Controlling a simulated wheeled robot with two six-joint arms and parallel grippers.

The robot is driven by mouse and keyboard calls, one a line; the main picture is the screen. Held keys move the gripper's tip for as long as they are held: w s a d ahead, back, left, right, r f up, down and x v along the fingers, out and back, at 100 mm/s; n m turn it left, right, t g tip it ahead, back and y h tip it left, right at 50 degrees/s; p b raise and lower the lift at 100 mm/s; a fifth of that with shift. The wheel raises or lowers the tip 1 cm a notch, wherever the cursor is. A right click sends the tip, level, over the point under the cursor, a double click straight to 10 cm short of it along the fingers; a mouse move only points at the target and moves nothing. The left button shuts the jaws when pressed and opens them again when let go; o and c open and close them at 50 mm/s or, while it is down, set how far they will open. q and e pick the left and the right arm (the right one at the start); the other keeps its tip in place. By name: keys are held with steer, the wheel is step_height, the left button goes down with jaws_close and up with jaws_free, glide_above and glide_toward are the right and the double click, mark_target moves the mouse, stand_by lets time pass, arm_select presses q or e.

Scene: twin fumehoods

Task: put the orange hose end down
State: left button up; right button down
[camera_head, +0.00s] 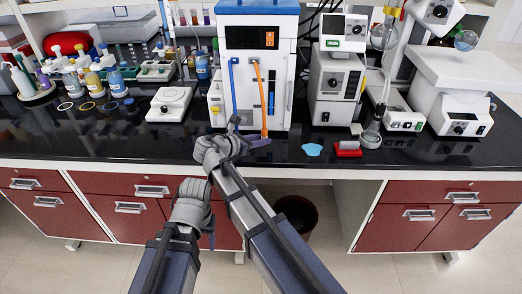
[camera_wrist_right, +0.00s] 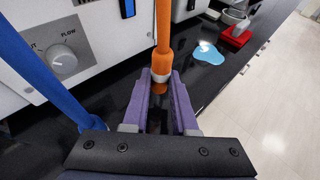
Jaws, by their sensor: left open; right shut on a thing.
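The orange hose (camera_head: 262,95) hangs from the front of the white and blue machine (camera_head: 258,60) down to the black bench top. Its end (camera_wrist_right: 162,55), an orange sleeve with a pale ring, is between the purple fingers of my right gripper (camera_wrist_right: 160,92) in the right wrist view. My right gripper (camera_head: 257,142) is shut on it, low over the bench near its front edge. My left gripper (camera_head: 209,232) is open and empty, in front of the bench and below its edge; its fingers are only partly visible.
A blue hose (camera_head: 235,90) hangs just left of the orange one. A light-blue puddle-like patch (camera_head: 312,149) and a red block-like object (camera_head: 347,148) lie to the right. A white flat device (camera_head: 169,104) stands to the left. Some bare bench top shows between these.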

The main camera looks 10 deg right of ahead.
mark_target(261, 153)
steer(key=shift+f+b, duration=1.45)
steer(key=shift+f, duration=0.25)
steer(key=shift+f, duration=0.15)
steer(key=c, duration=0.7)
jaws_free()
